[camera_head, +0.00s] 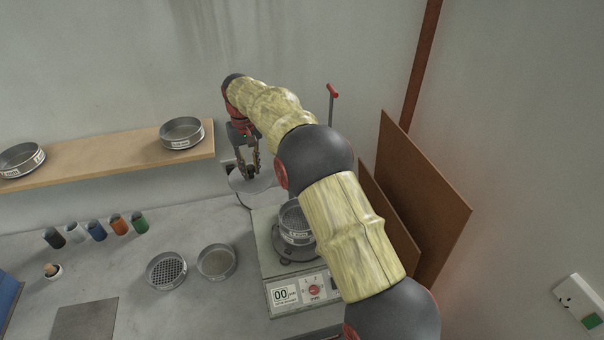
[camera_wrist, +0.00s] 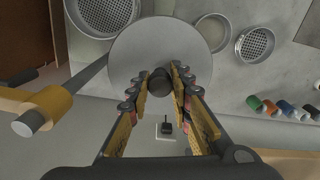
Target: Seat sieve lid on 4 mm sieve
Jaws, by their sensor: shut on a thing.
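My gripper (camera_head: 250,172) is shut on the dark knob (camera_wrist: 160,82) of the round grey sieve lid (camera_wrist: 150,48). In the head view the lid (camera_head: 246,183) hangs roughly level behind the shaker, off to the left of the sieve stack (camera_head: 294,222) on it. That stack is partly hidden by my arm; its label is too small to read. In the wrist view a mesh sieve (camera_wrist: 104,12) shows beyond the lid at top left, partly covered by it. My gripper (camera_wrist: 160,78) shows there with both fingers against the knob.
Several coloured jars (camera_head: 118,224) stand behind. A wooden shelf (camera_head: 100,157) holds two more sieves. Brown boards (camera_head: 425,200) lean at right.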

